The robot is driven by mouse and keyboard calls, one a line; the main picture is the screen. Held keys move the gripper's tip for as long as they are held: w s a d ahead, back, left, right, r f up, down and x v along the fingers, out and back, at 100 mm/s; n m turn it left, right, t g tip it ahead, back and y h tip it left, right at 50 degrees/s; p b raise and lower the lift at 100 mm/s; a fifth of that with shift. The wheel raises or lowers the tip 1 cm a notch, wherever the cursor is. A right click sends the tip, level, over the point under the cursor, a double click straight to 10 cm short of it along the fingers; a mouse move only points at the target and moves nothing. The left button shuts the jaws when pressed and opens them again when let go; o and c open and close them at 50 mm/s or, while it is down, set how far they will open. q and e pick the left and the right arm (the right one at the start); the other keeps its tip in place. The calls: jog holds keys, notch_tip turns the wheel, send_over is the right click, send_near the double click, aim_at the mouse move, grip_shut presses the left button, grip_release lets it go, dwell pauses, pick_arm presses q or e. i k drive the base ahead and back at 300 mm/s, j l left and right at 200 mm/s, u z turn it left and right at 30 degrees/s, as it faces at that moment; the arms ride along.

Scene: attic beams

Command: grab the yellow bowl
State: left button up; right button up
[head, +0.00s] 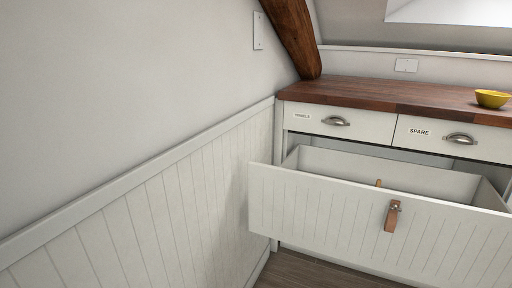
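The yellow bowl (492,98) stands upright on the wooden countertop (390,94) at the right edge of the head view. It sits near the counter's front edge, above the drawer labelled SPARE. Neither of my grippers shows in this view, so their distance from the bowl cannot be seen.
A large lower drawer (310,209) with a leather pull stands open below the counter and juts out in front of it. Two shut drawers (380,128) with metal cup handles sit above it. A panelled wall (150,215) runs along the left. A slanted beam (292,38) meets the counter's back left.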

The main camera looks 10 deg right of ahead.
aim_at(485, 98)
jog(key=z, duration=1.6)
jog(key=i+u, duration=0.3)
jog(key=i, duration=0.05)
